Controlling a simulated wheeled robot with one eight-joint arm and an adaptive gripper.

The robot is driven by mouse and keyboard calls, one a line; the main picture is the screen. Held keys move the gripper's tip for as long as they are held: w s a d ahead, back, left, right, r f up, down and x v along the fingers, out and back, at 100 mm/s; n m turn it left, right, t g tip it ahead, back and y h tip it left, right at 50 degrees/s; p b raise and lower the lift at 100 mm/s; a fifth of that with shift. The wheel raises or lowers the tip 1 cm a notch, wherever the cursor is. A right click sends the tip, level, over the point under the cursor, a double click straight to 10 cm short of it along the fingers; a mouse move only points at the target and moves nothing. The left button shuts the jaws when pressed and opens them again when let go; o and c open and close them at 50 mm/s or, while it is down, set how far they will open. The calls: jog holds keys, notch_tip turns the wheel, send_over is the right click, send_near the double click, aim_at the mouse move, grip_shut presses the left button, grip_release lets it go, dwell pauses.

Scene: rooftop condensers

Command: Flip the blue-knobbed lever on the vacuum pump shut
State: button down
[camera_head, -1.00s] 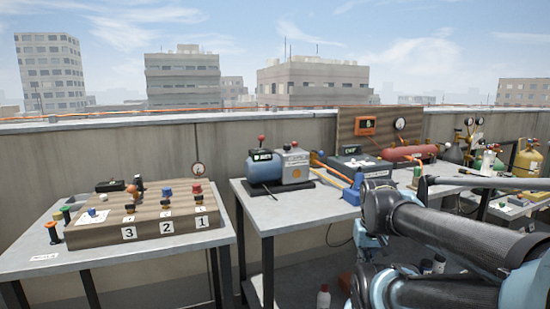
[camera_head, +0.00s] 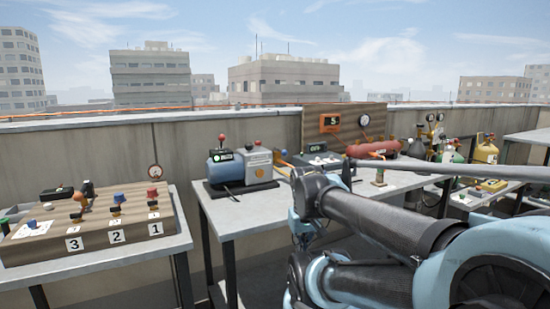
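The vacuum pump (camera_head: 258,168), a blue motor joined to a grey box on a dark base, stands on the left part of the middle grey table. A red knob (camera_head: 222,137) stands up above the blue motor, which carries a small green-lit display. My arm fills the lower right, to the right of the pump and apart from it in the picture. My gripper cannot be made out.
A wooden block with numbered stations (camera_head: 95,222) stands on the left table (camera_head: 130,262). Right of the pump are a dark device with a green display (camera_head: 318,160), a red tank (camera_head: 372,149) and several gas cylinders. A gap separates the left and middle tables.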

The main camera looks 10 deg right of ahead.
aim_at(282, 152)
jog(key=w+r+n+h, duration=0.5)
jog(key=w+r+n, duration=0.95)
jog(key=w, duration=0.55)
jog(key=w+a+r+n+t+h, duration=0.1)
jog(key=w+a+r+n, duration=0.3)
jog(key=w, duration=0.5)
jog(key=w+a+r+n+t+h, duration=0.1)
jog(key=w+a+r+n, duration=0.3)
jog(key=w+a, duration=0.4)
jog(key=shift+w+r+t+h, duration=0.35)
jog(key=shift+r+t+h, duration=0.05)
jog(key=shift+r+h, duration=0.4)
jog(key=shift+n, duration=0.25)
jog(key=d+r+x, duration=0.1)
jog(key=r+x, duration=0.1)
jog(key=x, duration=1)
jog(key=shift+w+d, duration=0.45)
jog(key=shift+w, duration=0.05)
